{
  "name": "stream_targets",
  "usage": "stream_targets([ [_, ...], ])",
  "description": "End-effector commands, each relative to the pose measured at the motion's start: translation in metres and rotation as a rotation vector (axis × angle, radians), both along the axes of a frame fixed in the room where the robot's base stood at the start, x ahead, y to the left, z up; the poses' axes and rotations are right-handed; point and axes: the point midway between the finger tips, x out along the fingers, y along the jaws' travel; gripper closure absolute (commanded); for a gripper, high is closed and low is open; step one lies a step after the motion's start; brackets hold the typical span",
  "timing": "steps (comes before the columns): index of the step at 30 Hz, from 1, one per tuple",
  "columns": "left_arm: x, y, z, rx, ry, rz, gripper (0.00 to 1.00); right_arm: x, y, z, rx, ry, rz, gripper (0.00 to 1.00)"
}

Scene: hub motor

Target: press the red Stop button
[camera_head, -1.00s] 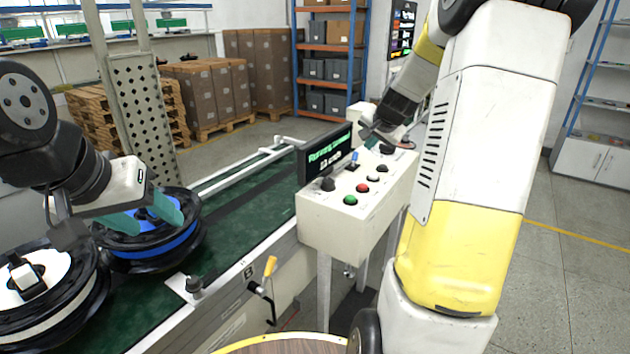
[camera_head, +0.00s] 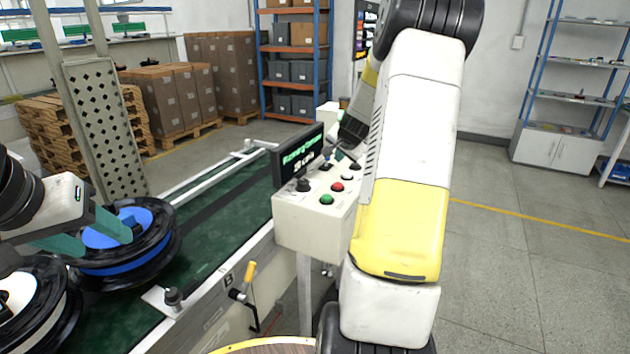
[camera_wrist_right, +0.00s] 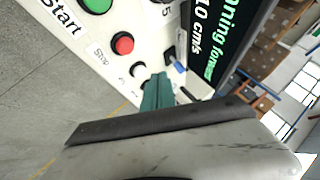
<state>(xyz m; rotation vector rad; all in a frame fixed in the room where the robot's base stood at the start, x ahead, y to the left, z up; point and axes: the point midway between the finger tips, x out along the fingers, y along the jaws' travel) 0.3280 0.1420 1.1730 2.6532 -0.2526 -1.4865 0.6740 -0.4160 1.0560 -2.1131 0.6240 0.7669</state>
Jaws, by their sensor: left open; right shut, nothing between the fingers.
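The red Stop button (camera_head: 337,187) is on the white control box (camera_head: 300,222), beside the green Start button (camera_head: 326,199). In the right wrist view the red button (camera_wrist_right: 123,44) is uncovered, with "Stop" printed beside it. My right gripper (camera_wrist_right: 158,88) is shut and empty, its teal fingertips over the panel near a white and a black button, apart from the red one. In the head view my right arm hides part of the box. My left gripper (camera_head: 95,233) is open at a black reel with a blue hub (camera_head: 130,238).
A display (camera_head: 300,158) stands on the box and reads "Running forward". A black knob (camera_head: 303,185) and other small controls share the panel. The green conveyor (camera_head: 215,215) runs beside the box. A second reel (camera_head: 35,310) is at lower left.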

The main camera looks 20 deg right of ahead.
Motion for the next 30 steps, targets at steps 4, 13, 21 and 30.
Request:
stream_targets([
  [4, 0.000, 0.000, 0.000, 0.000, 0.000, 0.000, 0.45, -0.001, -0.001, -0.024, 0.002, 0.004, -0.003, 1.00],
  [13, 0.000, 0.000, 0.000, 0.000, 0.000, 0.000, 0.45, -0.001, -0.001, -0.057, 0.001, 0.002, -0.001, 1.00],
  [21, 0.000, 0.000, 0.000, 0.000, 0.000, 0.000, 0.45, 0.000, 0.000, -0.064, 0.001, -0.001, 0.000, 1.00],
  [30, 0.000, 0.000, 0.000, 0.000, 0.000, 0.000, 0.45, 0.000, 0.000, -0.064, 0.001, 0.000, -0.001, 1.00],
])
